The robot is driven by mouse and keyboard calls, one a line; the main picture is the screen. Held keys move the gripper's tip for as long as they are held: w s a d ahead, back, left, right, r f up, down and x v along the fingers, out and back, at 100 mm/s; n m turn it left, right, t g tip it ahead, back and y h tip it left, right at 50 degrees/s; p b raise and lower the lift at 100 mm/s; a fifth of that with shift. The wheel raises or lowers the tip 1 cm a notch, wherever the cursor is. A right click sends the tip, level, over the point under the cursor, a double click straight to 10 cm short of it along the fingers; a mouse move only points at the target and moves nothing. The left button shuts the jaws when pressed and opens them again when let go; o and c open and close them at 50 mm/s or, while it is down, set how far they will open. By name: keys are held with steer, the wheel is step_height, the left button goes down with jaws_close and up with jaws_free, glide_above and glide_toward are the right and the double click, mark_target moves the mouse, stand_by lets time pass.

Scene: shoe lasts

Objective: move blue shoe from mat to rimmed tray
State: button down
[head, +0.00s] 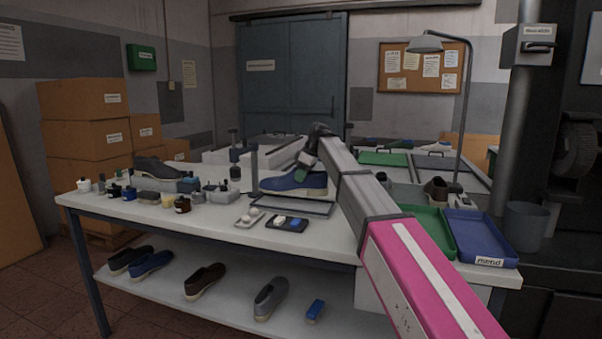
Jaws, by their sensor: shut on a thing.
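The blue shoe (284,183) with a pale sole is near the middle of the bench, toe to the left. My gripper (303,168) is shut on its upper from above; the fingertips are partly hidden by the gripper and shoe. A flat grey tray with a dark rim (318,208) lies just in front of and below the shoe. I cannot tell whether the shoe touches the bench or hangs a little above it. A mat under the shoe cannot be made out.
Bottles and jars (183,203) crowd the bench's left, near a dark shoe (156,168). A small dark tray (287,224) lies in front. A green tray (434,232) and a blue tray (480,236) stand at right. A lamp (466,120) rises behind them.

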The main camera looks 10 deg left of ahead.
mark_target(302, 187)
steer(key=shift+t, duration=0.3)
steer(key=shift+f, duration=2.65)
steer(key=shift+f, duration=0.15)
steer(key=c, duration=1.1)
jaws_free()
step_height(302, 187, up, 4)
steer(key=shift+r, duration=0.2)
steer(key=s+a+r, duration=0.1)
steer(key=s+r, duration=0.1)
steer(key=s, duration=0.1)
steer(key=s+a+r, duration=0.2)
steer(key=s, duration=0.2)
steer(key=s+a+r, duration=0.2)
steer(key=s, duration=0.1)
steer(key=shift+s+a+r, duration=0.2)
steer(key=shift+r, duration=0.1)
